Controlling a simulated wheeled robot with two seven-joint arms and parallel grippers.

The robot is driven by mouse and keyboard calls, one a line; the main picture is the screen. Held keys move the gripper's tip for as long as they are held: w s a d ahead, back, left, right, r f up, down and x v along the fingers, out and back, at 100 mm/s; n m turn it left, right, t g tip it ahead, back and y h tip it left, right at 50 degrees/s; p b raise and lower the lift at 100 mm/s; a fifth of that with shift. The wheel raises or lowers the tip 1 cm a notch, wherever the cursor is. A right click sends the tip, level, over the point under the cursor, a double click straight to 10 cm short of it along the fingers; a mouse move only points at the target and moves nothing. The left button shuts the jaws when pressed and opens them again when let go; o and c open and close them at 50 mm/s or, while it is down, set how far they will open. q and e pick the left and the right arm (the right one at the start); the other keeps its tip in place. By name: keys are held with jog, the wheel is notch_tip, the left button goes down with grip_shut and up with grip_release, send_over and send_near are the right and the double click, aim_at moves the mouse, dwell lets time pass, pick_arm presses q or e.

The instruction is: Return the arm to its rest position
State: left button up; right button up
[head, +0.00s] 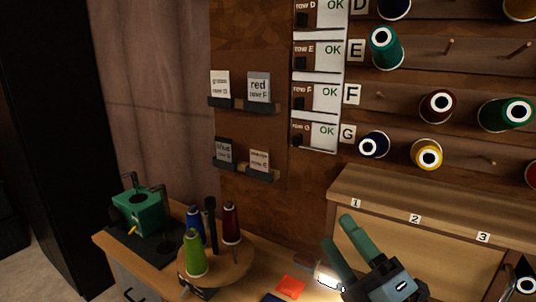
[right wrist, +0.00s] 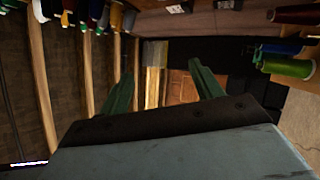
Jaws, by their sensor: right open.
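My right gripper (head: 338,242) is at the lower right of the head view, with its green fingers spread and nothing between them. It is in front of the wooden cabinet with labels 1, 2 and 3 (head: 400,240). In the right wrist view the fingers of the right gripper (right wrist: 158,85) stand apart and empty, with a room behind them. My left gripper is not in the head view.
A thread wall with spools, such as a teal spool (head: 386,55), fills the upper right. A round wooden stand (head: 225,268) with green, blue and red spools is at lower left. A green machine (head: 140,212) stands behind it. A lit lamp (head: 327,279) is close to my gripper.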

jog(key=s+d+f+m+g+h, duration=0.2)
jog(key=d+f+m+g+h, duration=0.2)
jog(key=d+f+m+h, duration=0.4)
jog(key=s+d+f+m+g+h, duration=0.3)
jog(key=f+m+h, duration=0.2)
jog(key=f+m, duration=0.55)
jog(key=s+f+m+g+y, duration=0.2)
jog(key=s+f+m+g, duration=0.3)
jog(key=s+f+g, duration=0.85)
jog(key=s+f+t, duration=0.1)
jog(key=s+f, duration=0.1)
jog(key=f, duration=0.9)
jog(key=s+f+t, duration=0.2)
jog(key=f, duration=0.9)
jog(key=s+d+f+n+g, duration=0.1)
jog(key=s+d+f, duration=0.1)
jog(key=s+f, duration=1.3)
jog(key=shift+s+f+h, duration=0.2)
jog(key=shift+s+h, duration=0.1)
jog(key=shift+s, duration=0.5)
jog(key=shift+g, duration=0.25)
